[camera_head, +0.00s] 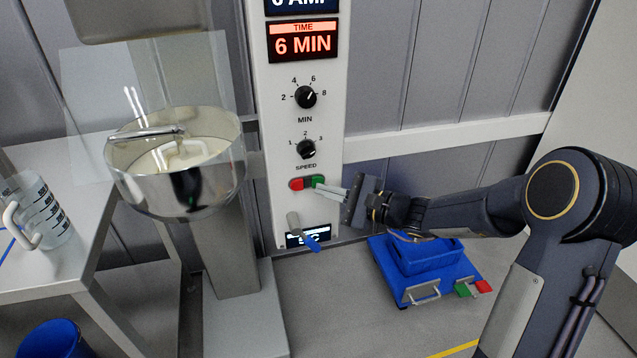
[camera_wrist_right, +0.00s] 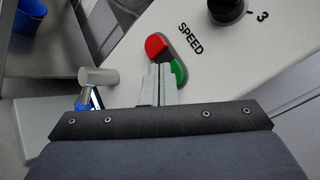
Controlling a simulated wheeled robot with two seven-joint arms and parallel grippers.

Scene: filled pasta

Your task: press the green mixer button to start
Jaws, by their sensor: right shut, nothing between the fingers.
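The green mixer button (camera_head: 318,181) sits on the white control panel (camera_head: 279,120), just right of the red button (camera_head: 296,184) and below the speed knob (camera_head: 306,149). My right gripper (camera_head: 322,188) is shut and empty, its fingertips right at the green button. In the right wrist view the fingertips (camera_wrist_right: 160,68) lie over the button pair, between the red button (camera_wrist_right: 155,46) and the green button (camera_wrist_right: 179,71), which is partly hidden. Whether they touch it I cannot tell. My left gripper is not in view.
A steel mixer bowl (camera_head: 190,184) with pale contents stands left of the panel. A grey lever with a blue tip (camera_head: 310,243) projects below the buttons. A measuring jug (camera_head: 40,212) stands on the table at left.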

